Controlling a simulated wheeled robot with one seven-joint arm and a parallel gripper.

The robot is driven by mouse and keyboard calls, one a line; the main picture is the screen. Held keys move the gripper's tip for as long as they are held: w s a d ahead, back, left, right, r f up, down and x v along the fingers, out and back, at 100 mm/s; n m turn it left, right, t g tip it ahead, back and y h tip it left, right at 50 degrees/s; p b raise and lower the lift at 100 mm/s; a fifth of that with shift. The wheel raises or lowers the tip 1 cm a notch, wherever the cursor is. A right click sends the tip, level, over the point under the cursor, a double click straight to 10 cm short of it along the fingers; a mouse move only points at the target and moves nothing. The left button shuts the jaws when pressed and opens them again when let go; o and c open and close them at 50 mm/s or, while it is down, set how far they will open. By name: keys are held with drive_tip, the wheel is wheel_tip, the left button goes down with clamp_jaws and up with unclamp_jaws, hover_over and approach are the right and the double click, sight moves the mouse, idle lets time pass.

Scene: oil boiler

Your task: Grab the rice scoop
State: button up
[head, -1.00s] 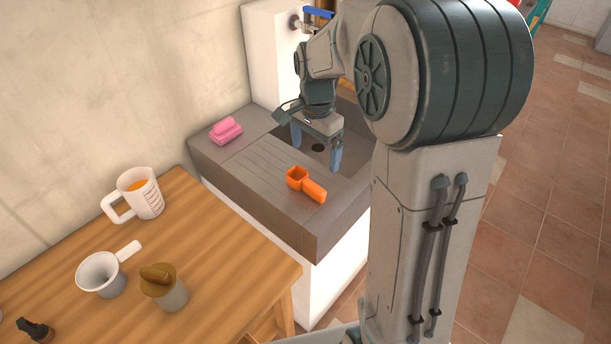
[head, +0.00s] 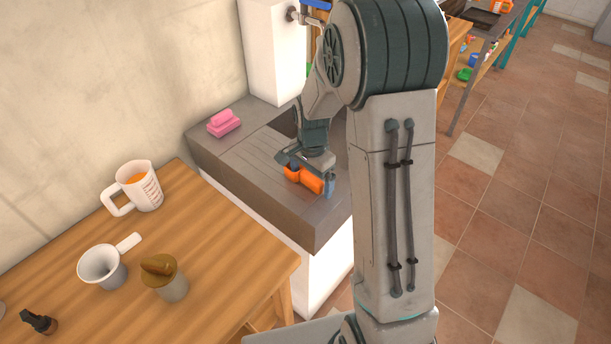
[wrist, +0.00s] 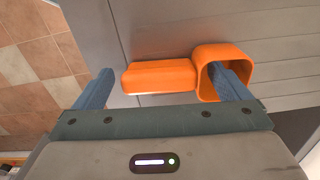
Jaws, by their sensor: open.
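An orange scoop (head: 301,178), which I take as the rice scoop, lies on the grey ribbed drainboard of the sink. In the wrist view its handle (wrist: 158,76) lies between my fingers and its square cup (wrist: 240,60) is at the right. My gripper (wrist: 160,80) is open, low over the scoop. The left finger is apart from the handle's end. The right finger overlaps the cup opening, and I cannot tell whether it is inside the cup or touching. In the head view my gripper (head: 310,176) hides part of the scoop.
A pink sponge (head: 224,123) sits on the sink's left corner. A wooden table (head: 220,240) in front holds a measuring jug (head: 137,187), a white handled cup (head: 105,266), a brown-lidded jar (head: 165,279) and a small dark bottle (head: 38,321). A wall borders the left.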

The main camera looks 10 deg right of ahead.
drive_tip(key=c, duration=1)
drive_tip(key=shift+c, duration=0.2)
drive_tip(key=shift+r, duration=0.15)
